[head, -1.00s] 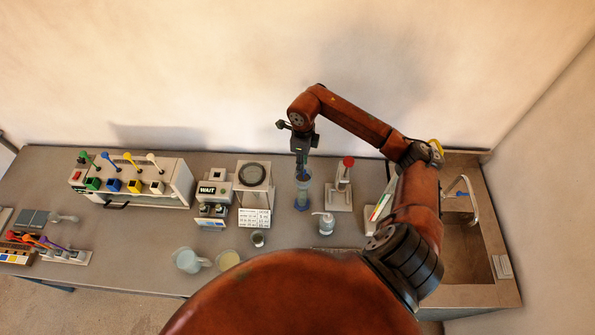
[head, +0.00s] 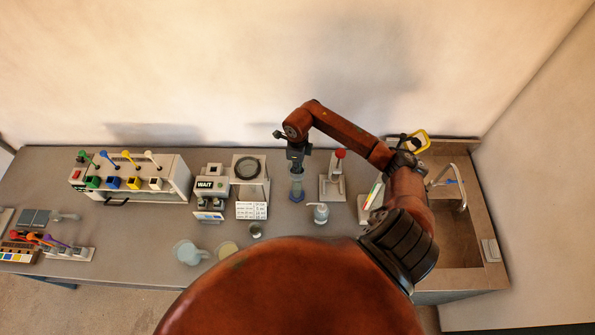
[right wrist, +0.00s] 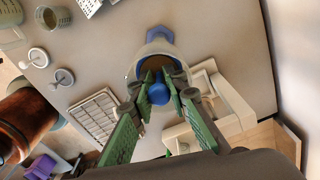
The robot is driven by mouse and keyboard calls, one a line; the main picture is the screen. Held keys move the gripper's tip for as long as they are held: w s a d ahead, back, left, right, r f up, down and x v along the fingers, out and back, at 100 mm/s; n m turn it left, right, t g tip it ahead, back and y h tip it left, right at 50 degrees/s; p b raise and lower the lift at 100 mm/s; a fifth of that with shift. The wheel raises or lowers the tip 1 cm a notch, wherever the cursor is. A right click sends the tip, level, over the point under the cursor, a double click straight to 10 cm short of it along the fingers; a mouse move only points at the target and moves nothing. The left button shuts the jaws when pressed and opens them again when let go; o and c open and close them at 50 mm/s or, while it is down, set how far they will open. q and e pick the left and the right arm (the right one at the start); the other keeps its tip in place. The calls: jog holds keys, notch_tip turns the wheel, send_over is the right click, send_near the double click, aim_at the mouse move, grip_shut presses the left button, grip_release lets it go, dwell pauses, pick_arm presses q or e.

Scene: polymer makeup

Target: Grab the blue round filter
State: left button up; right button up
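The blue round filter (right wrist: 158,93) shows in the right wrist view as a rounded blue piece at the mouth of a clear glass vessel with a blue base (right wrist: 160,34). In the head view this vessel (head: 297,188) stands upright on the counter, and the filter is hidden there. My right gripper (head: 296,166) points down over the vessel's mouth. In the right wrist view its green-padded fingers (right wrist: 160,88) lie on both sides of the blue piece, with their tips at the mouth. Whether they touch it is unclear. My left gripper is out of view.
A stand with a red knob (head: 340,154) is close to the vessel's right. A pump bottle (head: 320,213) stands in front. A machine with a round top (head: 248,168) is to the left. A sink (head: 457,235) is at the right. My arm hides some counter.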

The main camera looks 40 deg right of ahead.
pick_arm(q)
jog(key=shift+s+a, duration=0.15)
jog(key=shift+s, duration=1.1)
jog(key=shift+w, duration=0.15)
